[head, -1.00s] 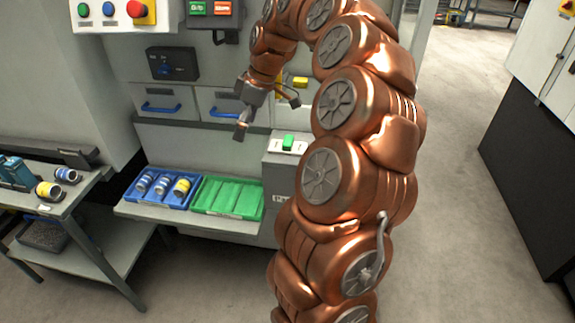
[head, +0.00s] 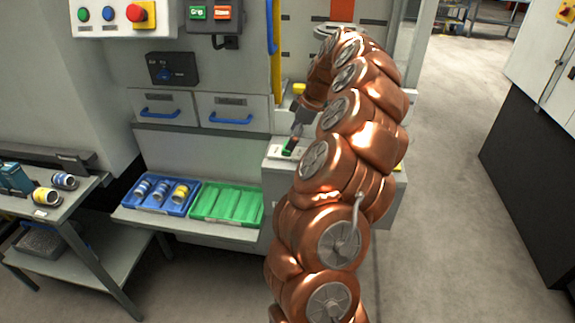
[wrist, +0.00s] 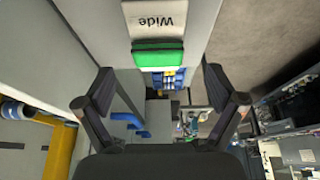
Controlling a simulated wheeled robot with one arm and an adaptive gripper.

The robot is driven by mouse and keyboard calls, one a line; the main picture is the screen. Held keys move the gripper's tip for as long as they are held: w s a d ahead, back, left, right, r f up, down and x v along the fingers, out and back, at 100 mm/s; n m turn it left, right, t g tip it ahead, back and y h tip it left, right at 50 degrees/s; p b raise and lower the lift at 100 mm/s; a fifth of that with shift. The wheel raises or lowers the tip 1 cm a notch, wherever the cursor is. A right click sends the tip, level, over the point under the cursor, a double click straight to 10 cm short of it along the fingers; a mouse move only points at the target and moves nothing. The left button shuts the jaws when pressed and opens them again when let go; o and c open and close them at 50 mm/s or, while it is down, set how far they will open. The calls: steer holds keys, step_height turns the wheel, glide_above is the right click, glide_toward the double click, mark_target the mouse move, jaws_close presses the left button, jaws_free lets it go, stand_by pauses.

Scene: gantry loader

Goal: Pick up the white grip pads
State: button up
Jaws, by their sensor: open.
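I cannot pick out any white grip pads for certain. A white plate marked "Wide" (wrist: 158,18) lies beside a green block (wrist: 158,47) at the top of the wrist view. In the head view the green block (head: 290,146) sits on top of a grey cabinet (head: 282,180). My gripper (wrist: 159,88) is open and empty, its two dark fingers spread below the green block in the wrist picture. In the head view my gripper (head: 296,132) is close to the green block, partly hidden by my arm. I cannot tell whether they touch.
Two drawers (head: 163,104) with blue handles are left of the cabinet. Below them, a shelf holds a blue tray (head: 160,207) of cylinders and a green tray (head: 227,217) that looks empty. A side table (head: 72,208) stands left. The floor on the right is clear.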

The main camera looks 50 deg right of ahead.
steer(key=p+x, duration=0.1)
steer(key=x, duration=0.3)
steer(key=shift+f, duration=0.3)
jaws_close()
stand_by(0.6)
